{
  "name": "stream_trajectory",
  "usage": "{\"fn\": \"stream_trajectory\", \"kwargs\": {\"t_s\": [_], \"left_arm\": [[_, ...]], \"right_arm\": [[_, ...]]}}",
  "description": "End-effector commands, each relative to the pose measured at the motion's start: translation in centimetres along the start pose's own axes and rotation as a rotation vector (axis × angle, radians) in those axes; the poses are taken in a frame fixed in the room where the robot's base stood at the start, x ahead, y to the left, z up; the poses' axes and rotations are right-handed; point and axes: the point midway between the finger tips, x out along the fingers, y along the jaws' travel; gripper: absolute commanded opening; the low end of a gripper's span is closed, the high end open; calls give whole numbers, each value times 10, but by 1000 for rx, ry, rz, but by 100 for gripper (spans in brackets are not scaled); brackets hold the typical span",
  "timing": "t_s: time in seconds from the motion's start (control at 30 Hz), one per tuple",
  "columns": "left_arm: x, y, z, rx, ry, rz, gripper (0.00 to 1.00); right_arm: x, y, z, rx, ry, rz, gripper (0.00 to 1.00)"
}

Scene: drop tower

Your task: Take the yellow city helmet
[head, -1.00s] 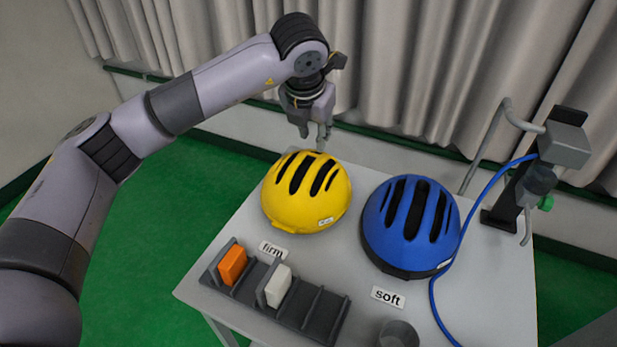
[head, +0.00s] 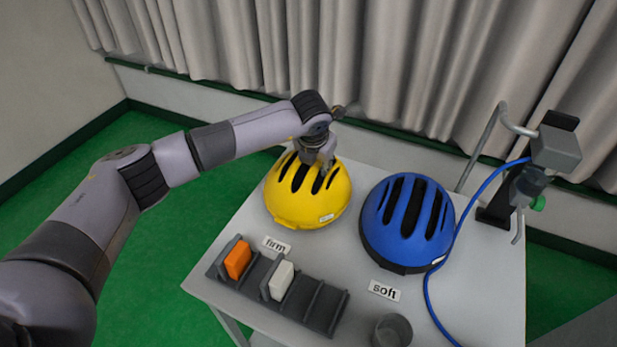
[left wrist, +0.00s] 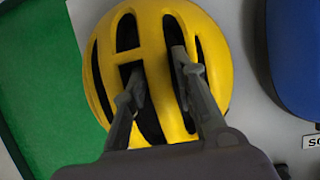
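The yellow helmet (head: 302,207) sits dome up on the left part of the table, behind the "firm" label. My left gripper (head: 318,172) is at the top rear of the helmet in the head view. In the left wrist view the yellow helmet (left wrist: 215,85) lies under the gripper (left wrist: 155,75). Its two fingers are spread apart, with the tips at or in the dark vents on either side of a yellow rib. I cannot tell whether the fingers touch the rib. My right gripper is not in view.
The blue helmet (head: 405,222) sits close by on the right, beside a blue hose (head: 462,225) and a stand (head: 525,180). In front are a dark rack (head: 318,308) with an orange block (head: 238,259) and a white block (head: 282,280), and a grey cup (head: 392,331).

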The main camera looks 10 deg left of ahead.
Motion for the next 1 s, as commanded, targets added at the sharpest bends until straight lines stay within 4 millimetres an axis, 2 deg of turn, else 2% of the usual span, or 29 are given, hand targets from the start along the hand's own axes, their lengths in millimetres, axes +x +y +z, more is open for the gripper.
{"fn": "stream_trajectory", "kwargs": {"t_s": [0.23,0.6,1.0], "left_arm": [[1,0,0,0,-2,0,25],[0,0,0,-1,-1,0,0],[0,0,1,0,-1,0,0]], "right_arm": [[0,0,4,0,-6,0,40],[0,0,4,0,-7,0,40],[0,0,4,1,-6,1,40]]}}
